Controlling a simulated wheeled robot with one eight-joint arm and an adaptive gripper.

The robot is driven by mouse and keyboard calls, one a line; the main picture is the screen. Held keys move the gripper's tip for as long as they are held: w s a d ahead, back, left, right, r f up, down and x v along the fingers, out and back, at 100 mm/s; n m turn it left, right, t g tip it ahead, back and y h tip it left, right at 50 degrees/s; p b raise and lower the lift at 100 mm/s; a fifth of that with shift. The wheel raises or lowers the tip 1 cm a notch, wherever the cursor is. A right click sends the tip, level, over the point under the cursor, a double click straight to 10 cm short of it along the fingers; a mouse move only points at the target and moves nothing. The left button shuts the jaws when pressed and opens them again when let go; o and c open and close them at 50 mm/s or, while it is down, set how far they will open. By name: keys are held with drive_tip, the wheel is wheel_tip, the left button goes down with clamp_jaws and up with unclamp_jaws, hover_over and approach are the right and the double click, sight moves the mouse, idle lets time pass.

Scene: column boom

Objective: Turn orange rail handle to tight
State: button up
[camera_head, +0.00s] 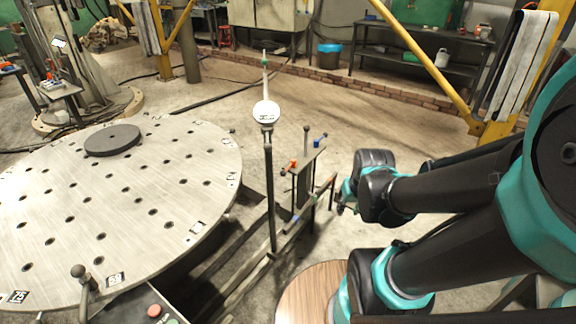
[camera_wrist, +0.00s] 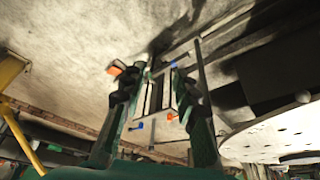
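A narrow upright frame of dark rails (camera_head: 304,190) stands right of the round table. It carries an orange handle (camera_head: 291,164) at its upper left and a blue handle (camera_head: 319,140) at its upper right. In the wrist view the frame shows between my fingers, with one orange part (camera_wrist: 117,69) near the left finger and another orange part (camera_wrist: 171,117) lower down. I cannot tell which is the rail handle. My gripper (camera_wrist: 158,82) is open and seems empty, pointing at the frame. In the head view it is small and partly hidden behind my wrist, just right of the frame.
The large round perforated table (camera_head: 150,190) lies left, with a dark disc (camera_head: 112,140) on it. A dark post with a white round dial (camera_head: 266,112) stands between table and frame. A wooden round top (camera_head: 305,295) is at the front. Floor behind the frame is clear.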

drive_tip(key=w+a+r+n, duration=0.1)
drive_tip(key=w, duration=0.2)
drive_tip(key=w+a+r, duration=0.1)
drive_tip(key=w, duration=0.3)
drive_tip(key=w+r+n, duration=0.1)
drive_tip(key=w, duration=0.3)
drive_tip(key=shift+a+r+n+y, duration=0.15)
drive_tip(key=shift+a+n+y, duration=0.15)
drive_tip(key=shift+a, duration=0.1)
clamp_jaws()
drive_tip(key=w+a+n+g+y, duration=0.1)
drive_tip(key=w+a+n, duration=0.3)
drive_tip(key=w, duration=1)
drive_tip(key=w+a+f+n, duration=0.1)
drive_tip(key=w+a+f, duration=0.2)
drive_tip(key=w, duration=0.3)
drive_tip(key=w+a+f+n+y, duration=0.1)
drive_tip(key=w+a+f+n, duration=0.1)
drive_tip(key=w+a+f, duration=0.2)
drive_tip(key=w+a+f+n+g, duration=0.1)
drive_tip(key=w+a, duration=0.4)
drive_tip(key=w, duration=0.5)
wheel_tip(320, 180, down, 3)
drive_tip(key=shift+a+r+n+y, duration=0.1)
drive_tip(key=shift+a+n+y, duration=0.25)
drive_tip(key=shift+n, duration=0.25)
drive_tip(key=shift+w, duration=0.1)
